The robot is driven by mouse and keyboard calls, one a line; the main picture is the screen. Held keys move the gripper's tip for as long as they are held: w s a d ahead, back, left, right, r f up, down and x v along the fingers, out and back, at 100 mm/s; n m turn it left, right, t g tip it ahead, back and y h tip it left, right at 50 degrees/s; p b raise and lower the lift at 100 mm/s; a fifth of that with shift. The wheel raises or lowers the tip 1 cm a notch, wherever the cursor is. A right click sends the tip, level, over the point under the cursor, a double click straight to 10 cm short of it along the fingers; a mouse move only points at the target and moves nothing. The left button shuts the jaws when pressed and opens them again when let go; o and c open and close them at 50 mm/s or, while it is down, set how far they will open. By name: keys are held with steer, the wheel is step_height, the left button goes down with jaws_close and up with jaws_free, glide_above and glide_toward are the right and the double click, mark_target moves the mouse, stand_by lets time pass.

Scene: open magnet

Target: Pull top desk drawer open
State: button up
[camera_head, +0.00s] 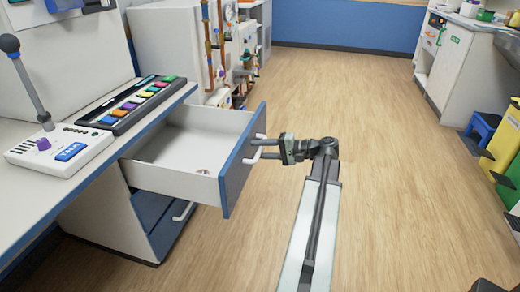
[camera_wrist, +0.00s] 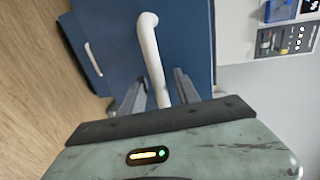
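The top desk drawer (camera_head: 182,185) is white inside with a blue front (camera_head: 238,165). It stands pulled well out of the desk. Its white bar handle (camera_wrist: 153,55) sticks out from the blue front, and part of it shows in the head view (camera_head: 250,160). My gripper (camera_head: 271,147) is at this handle, in front of the drawer. In the wrist view the handle passes between the two grey fingers (camera_wrist: 160,92), with narrow gaps beside it, so the fingers look open around it.
A lower drawer (camera_head: 165,222) with a white handle is below. The desk top (camera_head: 90,150) carries a microphone box (camera_head: 60,150) and a panel of coloured keys (camera_head: 135,103). Open wooden floor (camera_head: 400,200) lies to the right; a yellow step (camera_head: 502,145) is at the right edge.

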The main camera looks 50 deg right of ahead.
steer(key=p+v, duration=0.1)
steer(key=v, duration=0.6)
steer(key=shift+s+d, duration=0.2)
steer(key=shift+s, duration=0.15)
